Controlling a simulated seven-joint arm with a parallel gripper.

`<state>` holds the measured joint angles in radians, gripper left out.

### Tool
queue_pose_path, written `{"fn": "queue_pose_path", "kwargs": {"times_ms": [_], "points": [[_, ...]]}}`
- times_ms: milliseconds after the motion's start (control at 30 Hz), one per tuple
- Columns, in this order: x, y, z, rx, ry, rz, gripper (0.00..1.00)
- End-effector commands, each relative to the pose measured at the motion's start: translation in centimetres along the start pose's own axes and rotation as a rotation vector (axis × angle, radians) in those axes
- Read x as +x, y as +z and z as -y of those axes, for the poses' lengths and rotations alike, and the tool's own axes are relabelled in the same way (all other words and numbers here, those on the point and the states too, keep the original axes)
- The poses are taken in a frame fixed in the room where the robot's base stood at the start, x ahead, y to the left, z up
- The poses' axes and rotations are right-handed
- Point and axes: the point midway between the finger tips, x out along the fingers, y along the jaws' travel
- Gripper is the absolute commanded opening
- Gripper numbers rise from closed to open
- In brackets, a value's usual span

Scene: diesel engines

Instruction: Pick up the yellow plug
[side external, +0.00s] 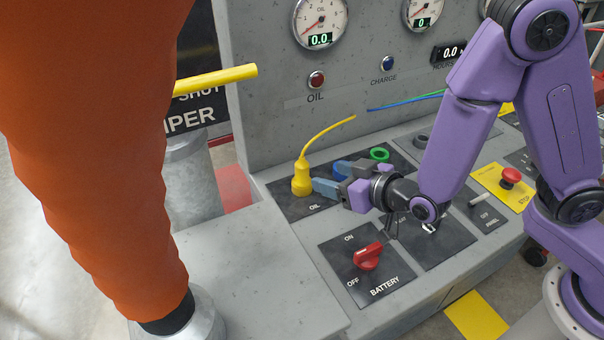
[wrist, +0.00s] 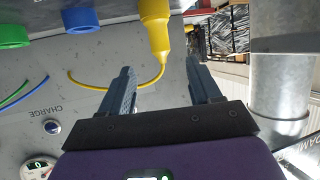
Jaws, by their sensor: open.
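The yellow plug (side external: 302,182) stands upright on the dark OIL plate of the grey console, with a yellow cable curving up and right from its top. In the wrist view the yellow plug (wrist: 155,22) shows at the top centre, upside down, lying between the lines of the two fingers and mostly past their tips. My gripper (side external: 328,178) is just right of the plug, low over the console, with its fingers pointing at it. In the wrist view my gripper (wrist: 159,70) has its fingers apart with nothing held. Contact with the plug cannot be told.
A blue ring (side external: 341,168) and a green ring (side external: 379,155) sit right of the plug. A red battery switch (side external: 368,257) is in front, and a red stop button (side external: 509,177) at right. A gauge panel (side external: 270,110) rises behind. A large orange form (side external: 90,150) fills the left.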

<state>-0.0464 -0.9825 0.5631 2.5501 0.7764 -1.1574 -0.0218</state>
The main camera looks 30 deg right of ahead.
Motion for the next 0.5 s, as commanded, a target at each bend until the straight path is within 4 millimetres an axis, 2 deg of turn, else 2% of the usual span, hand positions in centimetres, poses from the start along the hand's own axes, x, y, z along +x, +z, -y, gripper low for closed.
{"fn": "queue_pose_path", "kwargs": {"times_ms": [467,500], "points": [[2.3,0.0,0.0,0.001,0.002,0.0,0.63],[3.0,0.0,-0.1,0.002,0.003,0.0,0.63]]}}
